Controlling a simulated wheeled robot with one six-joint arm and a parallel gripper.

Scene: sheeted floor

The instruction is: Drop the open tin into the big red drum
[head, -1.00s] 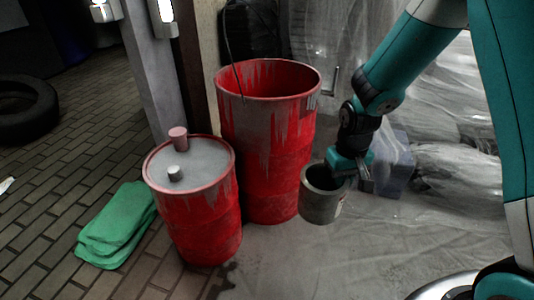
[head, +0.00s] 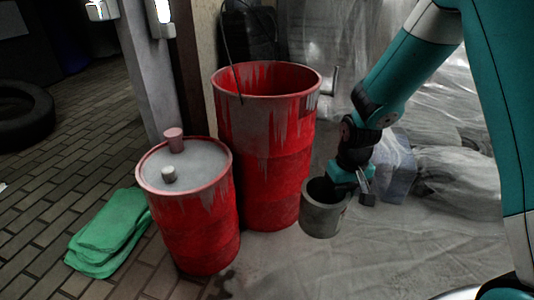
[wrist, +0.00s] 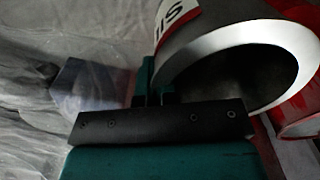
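The open tin (head: 322,218) is a grey cylinder with an open top, to the right of the big red drum and lower than its rim. My gripper (head: 345,182) is shut on the tin's wall at its upper right side. In the wrist view the tin (wrist: 205,50) fills the upper right, tilted, with its pale rim and part of a red and white label showing. The gripper (wrist: 155,97) meets its wall there. The big red drum (head: 266,165) stands upright with an open top and paint drips. A red edge of a drum (wrist: 300,115) shows in the wrist view.
A smaller red drum (head: 195,225) with a grey top stands left of the big one, bearing a pink cylinder (head: 174,139) and a small pale one (head: 168,174). Green folded cloths (head: 108,232) lie on the paving. A translucent box (head: 396,170) stands behind my gripper.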

